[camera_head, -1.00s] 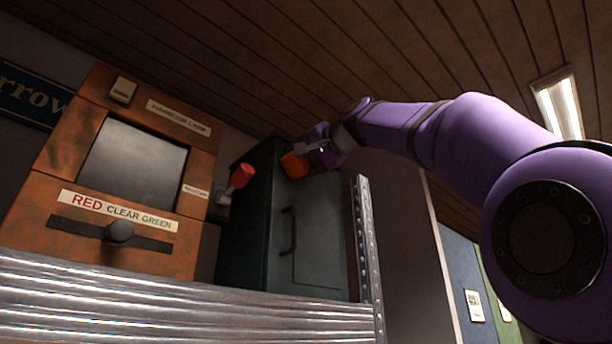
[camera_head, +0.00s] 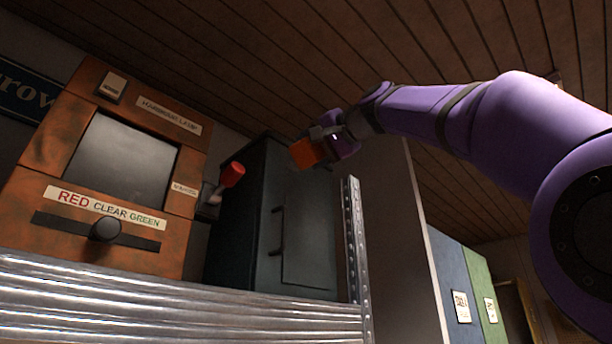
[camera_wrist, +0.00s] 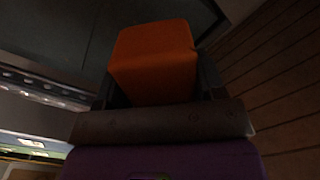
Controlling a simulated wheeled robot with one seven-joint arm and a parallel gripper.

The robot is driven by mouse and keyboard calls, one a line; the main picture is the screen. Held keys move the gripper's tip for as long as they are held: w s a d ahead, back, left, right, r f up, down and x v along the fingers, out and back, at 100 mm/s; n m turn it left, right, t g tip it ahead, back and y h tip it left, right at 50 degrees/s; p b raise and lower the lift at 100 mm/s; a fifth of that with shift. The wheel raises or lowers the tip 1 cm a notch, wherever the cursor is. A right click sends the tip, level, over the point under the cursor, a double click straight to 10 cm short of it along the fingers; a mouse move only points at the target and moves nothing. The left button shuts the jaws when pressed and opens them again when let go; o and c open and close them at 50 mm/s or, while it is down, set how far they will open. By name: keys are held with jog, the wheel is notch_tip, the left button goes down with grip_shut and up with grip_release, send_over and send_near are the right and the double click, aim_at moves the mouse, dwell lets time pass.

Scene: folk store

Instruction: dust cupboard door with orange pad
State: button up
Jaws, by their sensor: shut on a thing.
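The orange pad (camera_head: 307,153) is a small block held in my gripper (camera_head: 322,140), in front of the upper part of the dark grey cupboard (camera_head: 262,215). In the wrist view the pad (camera_wrist: 153,60) fills the middle, between the dark fingers of my gripper (camera_wrist: 155,95). The cupboard door (camera_head: 307,235) has a dark vertical handle (camera_head: 279,232) on its left side. I cannot tell whether the pad touches the door.
An orange-brown box (camera_head: 60,160) with a grey screen and a black knob (camera_head: 106,229) stands left of the cupboard. A red-ended lever (camera_head: 232,174) sticks out between them. A metal shelf edge (camera_head: 180,305) and a perforated upright (camera_head: 354,235) stand in front.

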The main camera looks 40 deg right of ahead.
aim_at(319, 145)
jog(key=shift+s, duration=0.1)
jog(key=shift+s+d, duration=0.1)
jog(key=shift+s, duration=1.35)
jog(key=shift+w+a+r, duration=0.1)
jog(key=shift+w+r, duration=0.15)
jog(key=shift+w, duration=0.95)
jog(key=shift+w+a+r, duration=0.1)
jog(key=shift+w+r, duration=0.1)
jog(key=shift+w, duration=0.95)
jog(key=shift+w+r, duration=0.25)
jog(key=shift+w, duration=0.95)
jog(key=shift+w, duration=0.8)
jog(key=shift+d, duration=0.1)
